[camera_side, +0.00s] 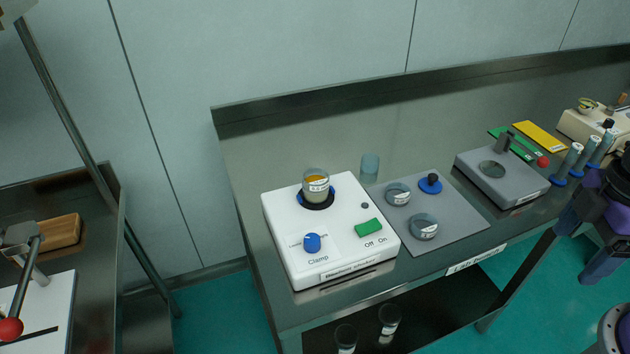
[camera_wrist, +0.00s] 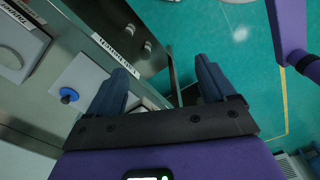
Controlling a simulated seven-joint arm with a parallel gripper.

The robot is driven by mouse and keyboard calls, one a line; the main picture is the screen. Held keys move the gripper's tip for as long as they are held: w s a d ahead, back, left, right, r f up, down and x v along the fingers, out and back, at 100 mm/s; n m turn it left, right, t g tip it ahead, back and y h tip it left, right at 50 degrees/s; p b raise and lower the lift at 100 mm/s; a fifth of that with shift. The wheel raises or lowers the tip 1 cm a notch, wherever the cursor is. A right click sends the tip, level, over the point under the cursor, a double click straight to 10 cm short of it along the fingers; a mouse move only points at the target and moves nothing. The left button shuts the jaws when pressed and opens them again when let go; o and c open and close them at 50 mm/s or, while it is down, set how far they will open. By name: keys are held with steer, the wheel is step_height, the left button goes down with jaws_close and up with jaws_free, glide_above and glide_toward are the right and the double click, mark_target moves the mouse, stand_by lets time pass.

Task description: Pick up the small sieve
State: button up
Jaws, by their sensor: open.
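Two small round metal sieves with white labels lie on a grey mat (camera_side: 457,235): a rear sieve (camera_side: 397,194) and a front sieve (camera_side: 423,227). I cannot tell which one the task names. A blue lid with a black knob (camera_side: 430,184) is beside them; a blue lid-like part (camera_wrist: 68,95) shows in the wrist view. My gripper (camera_side: 580,248) is open and empty at the right, apart from the sieves. Its spread fingers (camera_wrist: 160,75) show in the wrist view.
A grey device with a round plate (camera_side: 500,178) stands between the mat and my gripper. Blue-handled tools (camera_side: 577,160) stand near my arm. A clear bluish cup (camera_side: 370,163) is behind the mat. The table's front edge carries a label (camera_side: 476,259).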

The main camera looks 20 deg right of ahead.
steer(key=shift+o, duration=0.2)
stand_by(0.3)
steer(key=w+a+n+t+h, duration=0.1)
steer(key=w+a+n+t, duration=0.25)
steer(key=w+n, duration=0.35)
steer(key=w+a+n+t+h, duration=0.2)
steer(key=w+n+t, duration=0.35)
steer(key=w, duration=0.45)
steer(key=n+t+y, duration=0.4)
steer(key=n+y, duration=0.3)
steer(key=n, duration=0.8)
glide_toward(308, 176)
steer(key=shift+w+a+f+m, duration=0.1)
steer(key=shift+w+m, duration=0.05)
steer(key=shift+w, duration=0.4)
steer(key=shift+w+a+m, duration=0.1)
steer(key=shift+w, duration=0.5)
steer(key=shift+f+x, duration=0.1)
steer(key=shift+x, duration=1.2)
steer(key=shift+f+x, duration=0.15)
steer(key=shift+x, duration=1.15)
steer(key=shift+s+a, duration=0.1)
steer(key=shift+s, duration=0.05)
steer(key=c, duration=1.1)
